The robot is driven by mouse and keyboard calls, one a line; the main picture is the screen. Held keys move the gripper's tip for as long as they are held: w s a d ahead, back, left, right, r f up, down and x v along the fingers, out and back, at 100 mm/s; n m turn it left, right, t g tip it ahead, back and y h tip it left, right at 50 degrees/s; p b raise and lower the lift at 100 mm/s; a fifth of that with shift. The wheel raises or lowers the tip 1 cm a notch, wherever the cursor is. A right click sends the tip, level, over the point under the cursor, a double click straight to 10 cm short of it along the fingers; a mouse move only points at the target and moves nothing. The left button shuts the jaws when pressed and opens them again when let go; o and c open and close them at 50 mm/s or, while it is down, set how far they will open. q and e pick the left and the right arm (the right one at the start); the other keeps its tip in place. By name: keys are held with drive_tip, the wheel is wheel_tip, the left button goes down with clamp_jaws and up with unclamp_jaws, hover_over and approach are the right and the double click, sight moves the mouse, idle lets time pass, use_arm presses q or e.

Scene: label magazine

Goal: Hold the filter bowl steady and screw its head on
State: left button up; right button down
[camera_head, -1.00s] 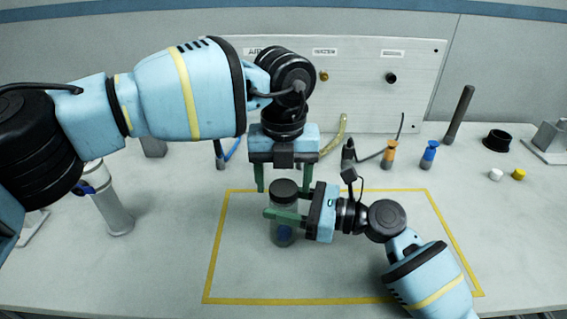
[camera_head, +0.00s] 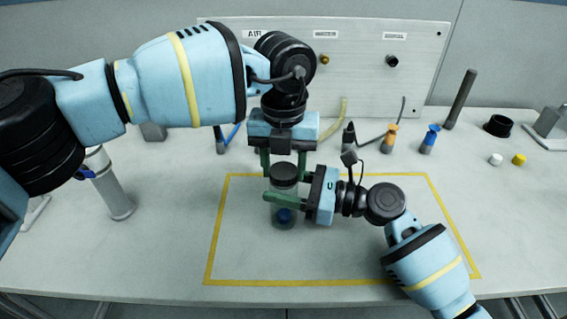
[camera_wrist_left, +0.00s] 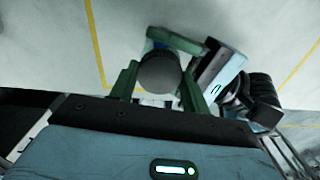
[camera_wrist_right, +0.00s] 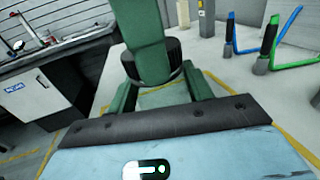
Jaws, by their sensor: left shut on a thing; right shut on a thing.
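The filter bowl (camera_head: 284,214) is a clear upright cylinder with something blue inside, standing near the left of the yellow outline. Its dark ribbed head (camera_head: 285,172) sits on top; whether the thread is engaged cannot be told. My left gripper (camera_head: 284,165) comes from above, its green fingers shut on either side of the head. The round head also shows between them in the left wrist view (camera_wrist_left: 160,72). My right gripper (camera_head: 284,198) is shut on the bowl from the right, below the head. Its far finger is mostly hidden.
A panel (camera_head: 340,65) with ports stands behind. A pale cylinder (camera_head: 112,190) stands left. The outline's right part is partly clear.

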use_arm(q)
drive_tip(key=m, duration=0.9)
drive_tip(key=shift+m, duration=0.4)
drive_tip(key=m, duration=0.4)
drive_tip(key=shift+m, duration=0.4)
drive_tip(key=m, duration=0.5)
drive_tip(key=o, duration=1.2)
drive_tip(key=shift+c, duration=0.2)
wheel_tip(320, 180, up, 12)
